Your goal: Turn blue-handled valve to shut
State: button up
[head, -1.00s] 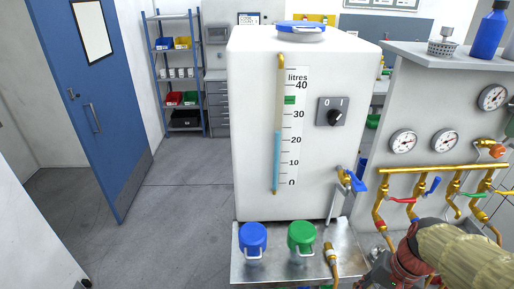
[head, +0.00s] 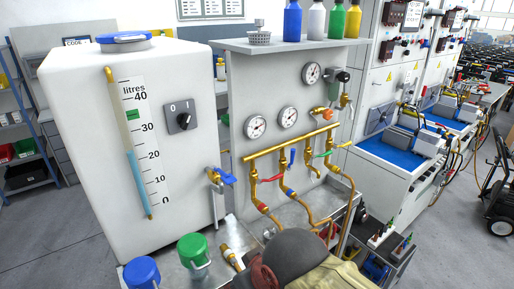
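A valve with a blue lever handle (head: 225,176) sits on the lower right side of the white tank (head: 70,120). A second, smaller blue handle (head: 292,158) is on the brass manifold (head: 290,144), between a red handle (head: 271,178) and a green handle (head: 324,154). The manifold's blue handle looks steeply angled, along its pipe. My arm shows at the bottom centre with a tan sleeve and a dark rounded part. Its end is low in the picture, below and apart from both blue handles. The gripper's fingers cannot be made out.
Blue (head: 141,273) and green (head: 193,249) capped containers stand on the metal tray in front of the tank. Gauges (head: 288,117) are on the panel above the manifold. Bottles (head: 292,20) stand on its top shelf. Benches with blue tops (head: 390,155) are at right.

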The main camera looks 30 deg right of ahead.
aim_at(293, 150)
jog(key=z, duration=0.5)
jog(key=i+z, duration=0.15)
jog(key=z, duration=0.25)
jog(key=i+l+z, duration=0.1)
jog(key=z, duration=0.3)
jog(key=i+z, duration=0.15)
jog(key=z, duration=0.2)
